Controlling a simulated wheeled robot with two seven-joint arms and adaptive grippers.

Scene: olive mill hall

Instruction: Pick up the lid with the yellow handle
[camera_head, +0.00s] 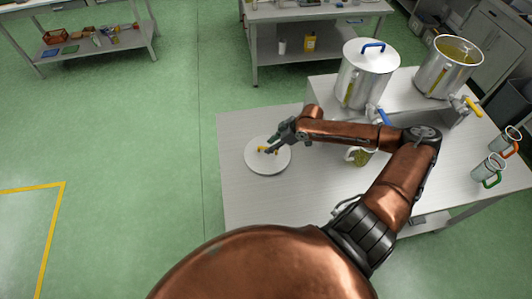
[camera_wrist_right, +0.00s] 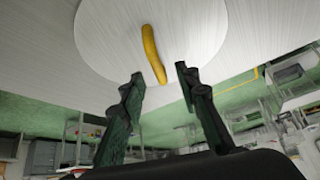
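The lid (camera_head: 262,166) is a pale round disc with a yellow handle (camera_head: 261,150). It lies on the left part of the metal table. In the right wrist view the lid (camera_wrist_right: 205,25) fills the upper middle, with its yellow handle (camera_wrist_right: 153,52) standing between and beyond the fingertips. My right gripper (camera_head: 273,148) is at the lid's upper right in the head view, close to the handle. I cannot tell whether a finger touches the lid. My left gripper is not in view.
A lidded pot with a blue handle (camera_head: 367,75) and an open pot with yellowish liquid (camera_head: 449,68) stand on a raised shelf. A mug (camera_head: 360,157) is behind my right forearm. Cups with orange (camera_head: 504,140) and green (camera_head: 487,171) handles stand at right. The table's front left is clear.

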